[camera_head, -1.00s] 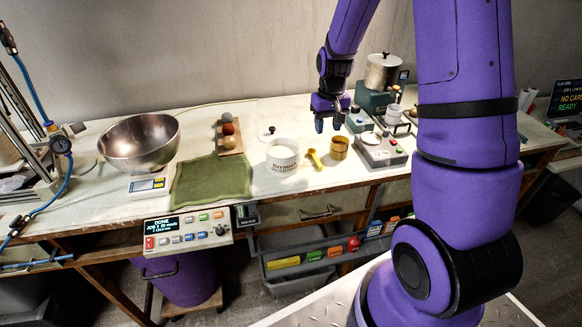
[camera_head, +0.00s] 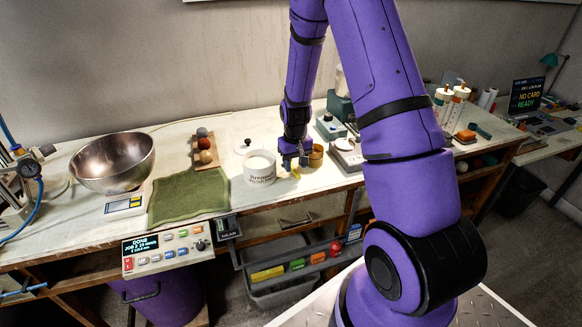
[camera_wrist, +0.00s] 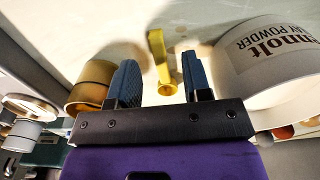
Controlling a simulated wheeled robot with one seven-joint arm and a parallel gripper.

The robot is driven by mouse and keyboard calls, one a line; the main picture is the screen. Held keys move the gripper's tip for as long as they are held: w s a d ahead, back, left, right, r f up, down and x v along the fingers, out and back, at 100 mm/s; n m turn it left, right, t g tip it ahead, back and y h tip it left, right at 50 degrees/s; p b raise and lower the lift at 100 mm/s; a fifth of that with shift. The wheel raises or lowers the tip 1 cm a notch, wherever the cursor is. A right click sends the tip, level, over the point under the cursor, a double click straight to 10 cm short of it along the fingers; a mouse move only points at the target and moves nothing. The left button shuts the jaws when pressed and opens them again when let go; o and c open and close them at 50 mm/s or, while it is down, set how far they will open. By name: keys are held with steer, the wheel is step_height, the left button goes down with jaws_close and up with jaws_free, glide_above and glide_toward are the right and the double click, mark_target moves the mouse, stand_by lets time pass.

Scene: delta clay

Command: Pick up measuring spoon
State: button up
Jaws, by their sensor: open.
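The yellow measuring spoon (camera_wrist: 160,58) lies on the pale tabletop in the wrist view, ahead of my gripper (camera_wrist: 162,82) and between the lines of its two dark fingers. The fingers stand apart with nothing held between them. In the head view my gripper (camera_head: 293,163) is low over the bench, and the spoon (camera_head: 296,174) is mostly hidden behind or beside it. I cannot tell whether the fingers touch the spoon.
A white powder tub (camera_head: 259,168) stands left of my gripper and a brass cup (camera_head: 316,156) stands right of it, both close.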

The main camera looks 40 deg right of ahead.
steer(key=shift+f, duration=1.2)
jaws_close()
steer(key=shift+r, duration=0.1)
